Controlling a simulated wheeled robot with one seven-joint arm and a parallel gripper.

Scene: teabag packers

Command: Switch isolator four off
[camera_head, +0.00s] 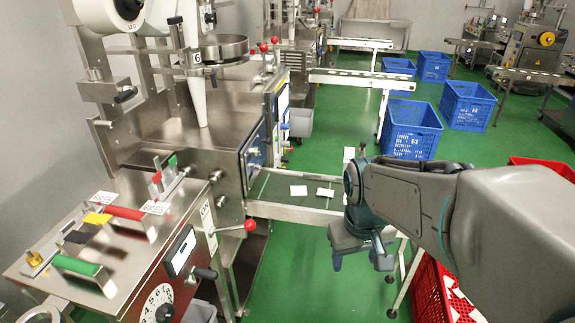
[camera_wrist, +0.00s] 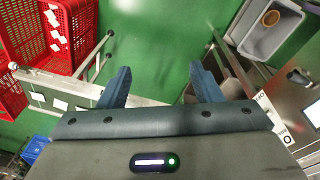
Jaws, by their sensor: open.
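No label reading isolator four can be made out in either view. The steel control box (camera_head: 120,249) in the lower left of the head view has a red handle (camera_head: 125,212), a green handle (camera_head: 75,265) and small red and green levers on top. Its front has a black-handled switch (camera_head: 205,273) and a numbered white dial (camera_head: 157,304). Which of these, if any, is isolator four I cannot tell. In the wrist view my gripper (camera_wrist: 161,80) is open and empty above the green floor.
A short conveyor (camera_head: 265,208) with white packets lies between the machine and my arm. A red-knobbed lever (camera_head: 249,225) sticks out from the box. Red crates (camera_wrist: 32,50) stand at upper left in the wrist view, a grey bin (camera_wrist: 246,45) at upper right. Blue crates (camera_head: 411,130) stand behind.

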